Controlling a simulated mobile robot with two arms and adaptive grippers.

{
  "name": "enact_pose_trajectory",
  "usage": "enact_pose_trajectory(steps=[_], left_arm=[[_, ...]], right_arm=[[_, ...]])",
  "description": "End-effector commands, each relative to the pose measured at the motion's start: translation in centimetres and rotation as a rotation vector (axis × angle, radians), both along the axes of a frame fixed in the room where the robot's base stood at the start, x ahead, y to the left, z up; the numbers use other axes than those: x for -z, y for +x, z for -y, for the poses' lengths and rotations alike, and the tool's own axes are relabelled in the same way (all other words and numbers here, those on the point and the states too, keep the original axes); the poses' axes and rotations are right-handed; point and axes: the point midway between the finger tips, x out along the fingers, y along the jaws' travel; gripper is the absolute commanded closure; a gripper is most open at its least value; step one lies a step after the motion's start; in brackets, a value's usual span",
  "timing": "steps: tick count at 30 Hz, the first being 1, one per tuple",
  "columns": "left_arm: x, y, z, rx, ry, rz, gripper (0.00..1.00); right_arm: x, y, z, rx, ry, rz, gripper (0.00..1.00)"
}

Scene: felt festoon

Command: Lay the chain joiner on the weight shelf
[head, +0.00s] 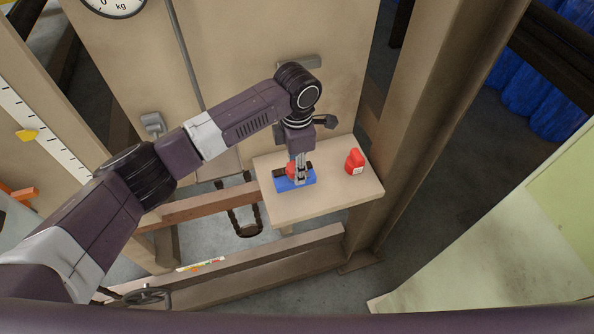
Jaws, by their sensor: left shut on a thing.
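The weight shelf (335,193) is a pale wooden board jutting out at the centre of the head view. My left gripper (299,181) points down over the left part of this shelf and is shut on a small blue thing with red and dark parts, which looks like the chain joiner (283,185). The fingers hide part of it. It is at the shelf's surface or just above it; I cannot tell whether it touches. My right gripper is not in view.
A small red bottle-like thing (355,162) with a pale label stands on the right of the shelf. A dark chain loop (247,229) hangs left of the shelf. A wooden post (415,130) rises to the right. The shelf's front middle is clear.

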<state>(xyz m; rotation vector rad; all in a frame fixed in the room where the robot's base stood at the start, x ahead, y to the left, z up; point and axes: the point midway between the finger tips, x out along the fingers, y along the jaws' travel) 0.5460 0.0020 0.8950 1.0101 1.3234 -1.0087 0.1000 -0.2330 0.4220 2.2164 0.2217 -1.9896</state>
Motion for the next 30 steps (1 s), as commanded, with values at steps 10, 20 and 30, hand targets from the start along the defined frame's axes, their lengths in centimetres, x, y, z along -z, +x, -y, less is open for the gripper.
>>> enact_pose_trajectory(steps=[10,20,30], left_arm=[[2.4,0.0,0.1,0.001,-0.001,0.001,1.00],[2.7,0.0,0.0,0.000,-0.001,0.000,0.57],[2.6,0.1,0.0,0.000,0.000,0.001,0.52]], right_arm=[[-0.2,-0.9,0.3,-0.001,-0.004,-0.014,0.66],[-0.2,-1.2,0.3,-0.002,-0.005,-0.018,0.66],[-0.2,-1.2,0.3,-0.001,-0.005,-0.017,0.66]])
